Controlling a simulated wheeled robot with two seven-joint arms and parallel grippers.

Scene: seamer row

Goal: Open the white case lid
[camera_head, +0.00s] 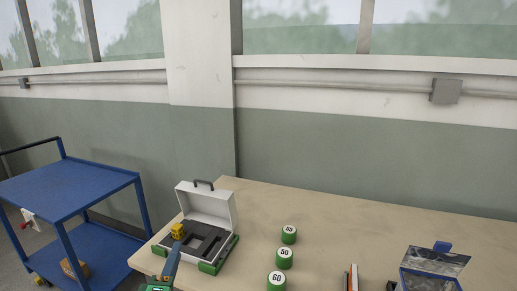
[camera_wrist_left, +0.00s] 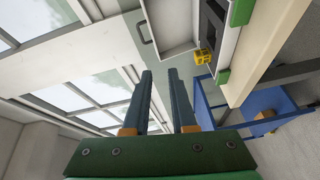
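The white case (camera_head: 212,242) stands at the table's left end with its lid (camera_head: 207,205) raised, roughly upright at the back. Its dark handle (camera_head: 204,184) is on the lid's top edge. The base has a dark insert and green corners. A yellow block (camera_head: 178,231) with dark marks shows at the base's left side; it also shows in the left wrist view (camera_wrist_left: 203,56). My left gripper (camera_head: 176,245) is in front of the case's left side. In the left wrist view its fingers (camera_wrist_left: 160,72) are apart with nothing between them. My right gripper is not in view.
Three green numbered cylinders (camera_head: 285,257) stand on the table (camera_head: 340,225) right of the case. A grey and blue container (camera_head: 432,268) and some upright thin items (camera_head: 351,278) are at the front right. A blue cart (camera_head: 72,190) stands to the left.

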